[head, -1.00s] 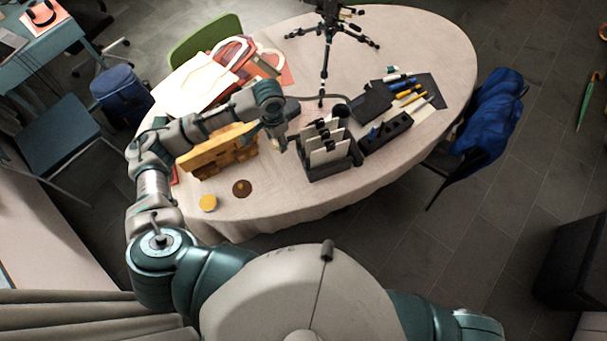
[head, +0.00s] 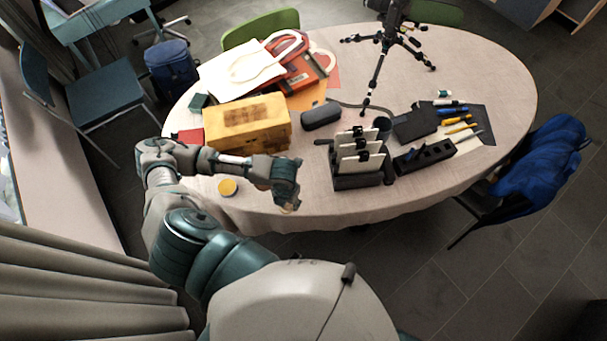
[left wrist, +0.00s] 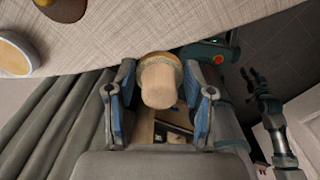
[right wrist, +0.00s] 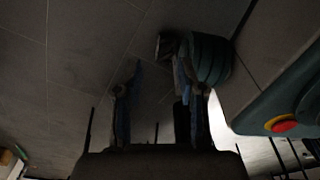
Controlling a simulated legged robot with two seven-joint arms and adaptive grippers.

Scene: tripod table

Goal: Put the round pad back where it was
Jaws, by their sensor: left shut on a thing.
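My left gripper (head: 290,205) is low over the near edge of the table in the head view. In the left wrist view my left gripper (left wrist: 160,95) is shut on a pale wooden piece with a blunt handle and a wider round end, seemingly the round pad (left wrist: 160,85). It is clear of the tabletop in that view.
A round yellow-topped tin (head: 228,187) sits left of my left gripper. Behind are a yellow wooden box (head: 248,125), a dark case (head: 321,115), a black card holder (head: 358,178) and a tripod (head: 378,65). The tablecloth (head: 320,215) is bare near the front edge.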

